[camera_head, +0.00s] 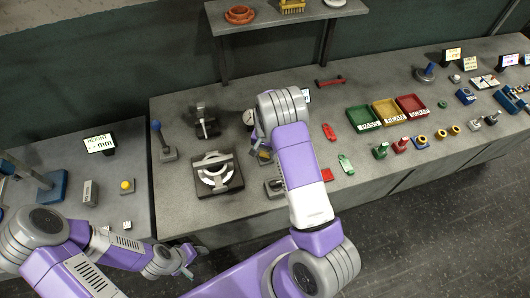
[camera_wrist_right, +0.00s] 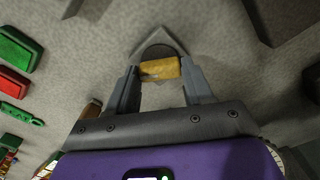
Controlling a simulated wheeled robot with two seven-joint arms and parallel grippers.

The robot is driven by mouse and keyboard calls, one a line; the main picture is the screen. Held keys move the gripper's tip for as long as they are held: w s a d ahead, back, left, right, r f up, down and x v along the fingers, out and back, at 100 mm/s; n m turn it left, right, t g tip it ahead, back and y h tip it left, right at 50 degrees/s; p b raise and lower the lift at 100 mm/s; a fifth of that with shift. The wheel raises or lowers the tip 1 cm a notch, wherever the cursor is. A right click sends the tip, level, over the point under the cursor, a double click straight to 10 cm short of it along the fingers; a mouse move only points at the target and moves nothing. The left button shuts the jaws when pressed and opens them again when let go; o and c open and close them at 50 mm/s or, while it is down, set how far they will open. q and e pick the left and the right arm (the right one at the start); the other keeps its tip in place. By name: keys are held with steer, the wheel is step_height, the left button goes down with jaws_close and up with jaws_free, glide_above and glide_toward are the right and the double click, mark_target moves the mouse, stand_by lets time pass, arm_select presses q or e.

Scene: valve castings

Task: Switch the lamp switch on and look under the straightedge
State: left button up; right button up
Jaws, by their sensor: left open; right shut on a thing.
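My right gripper (camera_wrist_right: 160,74) is shut on a small yellow block (camera_wrist_right: 160,69) with a dark pointed piece behind it; I cannot tell for sure that this is the lamp switch. In the head view my right arm largely covers that spot, and a bit of yellow (camera_head: 265,154) shows beside it. A light bar, apparently the straightedge (camera_head: 214,160), lies across a pale ring on a dark square plate (camera_head: 232,184), left of my right arm. My left gripper (camera_head: 189,262) is open and empty, low at the bench's front edge.
A blue-knobbed lever (camera_head: 156,126) and a dark device (camera_head: 205,122) stand behind the plate. A round dial (camera_head: 249,117) is near my right arm. Green, yellow and red trays (camera_head: 411,103) and small castings lie to the right. A yellow button (camera_head: 127,186) is on the left bench.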

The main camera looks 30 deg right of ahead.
mark_target(265, 153)
steer(key=m, duration=0.5)
steer(key=shift+m+b, duration=0.3)
steer(key=m, duration=0.5)
steer(key=shift+m, duration=0.3)
steer(key=o, duration=1)
steer(key=shift+o, duration=0.2)
step_height(265, 153, up, 8)
steer(key=shift+f+p, duration=0.15)
steer(key=shift+p, duration=0.15)
steer(key=shift+f, duration=0.1)
